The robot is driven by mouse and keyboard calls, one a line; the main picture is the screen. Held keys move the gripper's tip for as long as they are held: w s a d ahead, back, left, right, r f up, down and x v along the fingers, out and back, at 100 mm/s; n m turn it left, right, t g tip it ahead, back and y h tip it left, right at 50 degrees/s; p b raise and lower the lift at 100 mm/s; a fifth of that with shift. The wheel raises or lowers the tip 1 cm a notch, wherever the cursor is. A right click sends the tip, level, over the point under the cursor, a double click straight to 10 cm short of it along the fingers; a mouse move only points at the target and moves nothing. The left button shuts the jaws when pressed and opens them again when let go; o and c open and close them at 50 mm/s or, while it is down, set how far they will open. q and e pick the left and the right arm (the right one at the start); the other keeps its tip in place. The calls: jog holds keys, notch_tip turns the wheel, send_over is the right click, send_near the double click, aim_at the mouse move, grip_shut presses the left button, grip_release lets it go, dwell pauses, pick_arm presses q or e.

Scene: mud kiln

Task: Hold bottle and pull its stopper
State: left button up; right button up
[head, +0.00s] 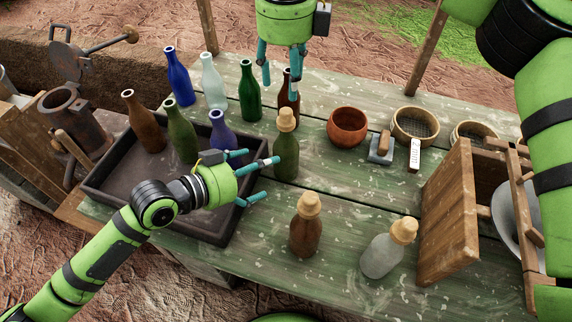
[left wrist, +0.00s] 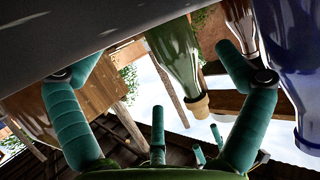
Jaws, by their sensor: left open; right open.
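A green bottle (head: 286,160) with a tan stopper (head: 286,120) stands upright on the table, right of the tray. My left gripper (head: 267,178) is open beside its lower left side; one fingertip overlaps the bottle's edge, and I cannot tell if it touches. In the left wrist view, which looks upside down, a green bottle (left wrist: 176,50) shows between the open fingers (left wrist: 160,115). My right gripper (head: 281,76) is open and empty, pointing down above and behind the stopper. A brown bottle (head: 305,236) and a clear bottle (head: 381,258), both stoppered, stand nearer the front.
A dark tray (head: 205,228) holds several bottles at left. A reddish bowl (head: 347,127), sieves (head: 414,124) and a wooden frame (head: 447,215) are at right. The table (head: 345,210) is clear just right of the green bottle.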

aim_at(281, 165)
pick_arm(q)
jog(key=shift+w+d+f, duration=0.25)
jog(key=shift+d, duration=0.2)
pick_arm(e)
jog(key=shift+s, duration=0.2)
pick_arm(q)
jog(key=x, duration=0.5)
pick_arm(e)
jog(key=shift+w, duration=0.15)
pick_arm(q)
jog(key=shift+w+d+f, duration=0.15)
jog(key=shift+w+d, duration=0.1)
jog(key=c, duration=1.7)
pick_arm(e)
notch_tip(281, 165, up, 4)
jog(key=n, duration=0.3)
jog(key=shift+f, duration=0.25)
pick_arm(q)
jog(key=shift+f, duration=0.1)
jog(key=shift+s, duration=0.1)
jog(key=shift+f, duration=0.1)
pick_arm(e)
jog(key=shift+n, duration=0.8)
notch_tip(281, 165, down, 11)
jog(key=shift+d+r, duration=0.1)
